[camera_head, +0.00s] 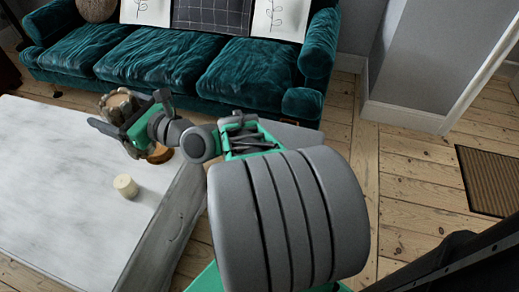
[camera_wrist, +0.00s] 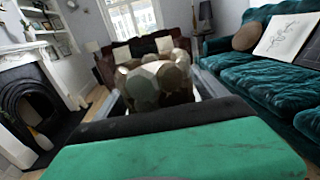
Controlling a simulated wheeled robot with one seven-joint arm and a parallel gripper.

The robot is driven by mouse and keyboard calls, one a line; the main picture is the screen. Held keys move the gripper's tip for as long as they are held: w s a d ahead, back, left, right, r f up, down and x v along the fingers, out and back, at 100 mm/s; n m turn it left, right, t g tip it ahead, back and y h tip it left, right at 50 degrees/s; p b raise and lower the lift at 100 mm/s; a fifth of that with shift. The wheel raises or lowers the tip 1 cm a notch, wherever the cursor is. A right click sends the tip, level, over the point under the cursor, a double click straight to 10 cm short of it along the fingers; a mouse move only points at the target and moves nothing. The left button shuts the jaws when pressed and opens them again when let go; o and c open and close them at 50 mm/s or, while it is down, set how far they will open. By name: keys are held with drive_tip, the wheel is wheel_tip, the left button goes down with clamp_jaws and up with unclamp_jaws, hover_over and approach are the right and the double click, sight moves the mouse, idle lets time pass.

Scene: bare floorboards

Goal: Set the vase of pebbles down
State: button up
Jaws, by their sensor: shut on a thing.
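The vase of pebbles (camera_head: 118,101) is a round container ringed with beige and brown stones, with a tan round top. My gripper (camera_head: 112,122) is shut on it near the far part of the white marble table (camera_head: 60,180). In the wrist view the vase (camera_wrist: 152,84) shows its faceted stones just beyond the green and black gripper body. My gripper hides its lower part, so I cannot tell whether its base touches the table.
A cream candle (camera_head: 126,186) stands on the table, and a round brown wooden object (camera_head: 160,154) is near its right edge, partly behind my arm. A teal sofa (camera_head: 170,60) stands behind the table. Floorboards at right are clear up to a brown mat (camera_head: 492,178).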

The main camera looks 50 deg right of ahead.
drive_tip(key=d+f+m+h+b, duration=0.1)
drive_tip(key=d+f+m+h, duration=0.3)
drive_tip(key=d, duration=0.9)
drive_tip(key=d+f+m+h+b, duration=0.1)
drive_tip(key=d+f+h, duration=0.4)
drive_tip(key=d, duration=0.9)
drive_tip(key=s+d+f+m+g+h, duration=0.1)
drive_tip(key=s+d+f+m+h, duration=0.1)
drive_tip(key=s+d+f, duration=0.4)
drive_tip(key=s+d+f+m+g+h+b, duration=0.1)
drive_tip(key=s+d+f+h, duration=0.1)
drive_tip(key=d+f, duration=0.35)
drive_tip(key=s+d+f+m+h, duration=0.2)
drive_tip(key=s+d+f, duration=0.15)
drive_tip(key=d, duration=0.45)
drive_tip(key=w+d+f+b, duration=0.7)
drive_tip(key=w+d+f, duration=0.1)
drive_tip(key=w+f, duration=0.3)
drive_tip(key=shift+d+f, duration=0.3)
drive_tip(key=shift+f, duration=0.5)
